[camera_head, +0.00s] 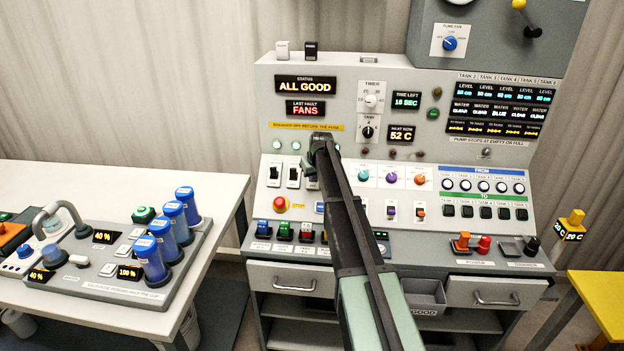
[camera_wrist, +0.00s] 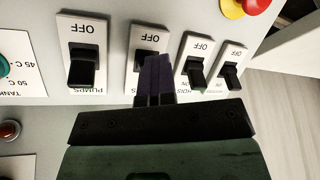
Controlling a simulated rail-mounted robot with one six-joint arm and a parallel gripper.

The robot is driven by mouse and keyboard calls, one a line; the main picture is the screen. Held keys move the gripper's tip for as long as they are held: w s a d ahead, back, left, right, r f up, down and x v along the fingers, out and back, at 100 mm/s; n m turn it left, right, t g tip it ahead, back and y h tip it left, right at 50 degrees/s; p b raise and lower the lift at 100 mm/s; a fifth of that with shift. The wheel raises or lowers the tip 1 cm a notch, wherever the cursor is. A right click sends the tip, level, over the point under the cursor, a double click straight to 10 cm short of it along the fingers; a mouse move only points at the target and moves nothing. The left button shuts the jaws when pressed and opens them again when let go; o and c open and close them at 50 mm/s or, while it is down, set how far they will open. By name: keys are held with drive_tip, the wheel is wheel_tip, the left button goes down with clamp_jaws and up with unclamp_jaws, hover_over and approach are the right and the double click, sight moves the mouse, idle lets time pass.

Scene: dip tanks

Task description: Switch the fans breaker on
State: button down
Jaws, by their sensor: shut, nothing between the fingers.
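In the wrist view, a row of breakers with black levers and OFF marks shows on the grey panel. The leftmost, labelled PUMPS (camera_wrist: 82,68), has its lever on the side away from OFF. The second breaker (camera_wrist: 147,38) is partly behind my fingers; its label is mostly covered, so I cannot read its name, and its lever position is hard to tell. My gripper (camera_wrist: 155,68) is shut and empty, its tips in front of this second breaker; contact cannot be told. In the head view my gripper (camera_head: 322,143) is at the panel, and my arm hides part of the breaker row.
Two more breakers (camera_wrist: 196,62) (camera_wrist: 231,68) stand close on the right in the wrist view, levers away from OFF. The status display (camera_head: 306,85) reads ALL GOOD; the last-fault display (camera_head: 306,109) reads FANS.

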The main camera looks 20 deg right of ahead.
drive_tip(key=shift+w+d+r, duration=0.1)
drive_tip(key=shift+w+d, duration=0.2)
drive_tip(key=shift+w, duration=0.15)
drive_tip(key=shift+s+a+r+p, duration=0.3)
drive_tip(key=shift+s+a+p, duration=0.2)
drive_tip(key=shift+s, duration=0.2)
drive_tip(key=shift+s+a+r+p, duration=0.25)
drive_tip(key=shift+s+a+p, duration=0.15)
drive_tip(key=shift+s+p, duration=0.25)
drive_tip(key=shift+s, duration=0.1)
drive_tip(key=w+a+p+v, duration=0.1)
drive_tip(key=p+v, duration=0.6)
drive_tip(key=shift+r, duration=0.35)
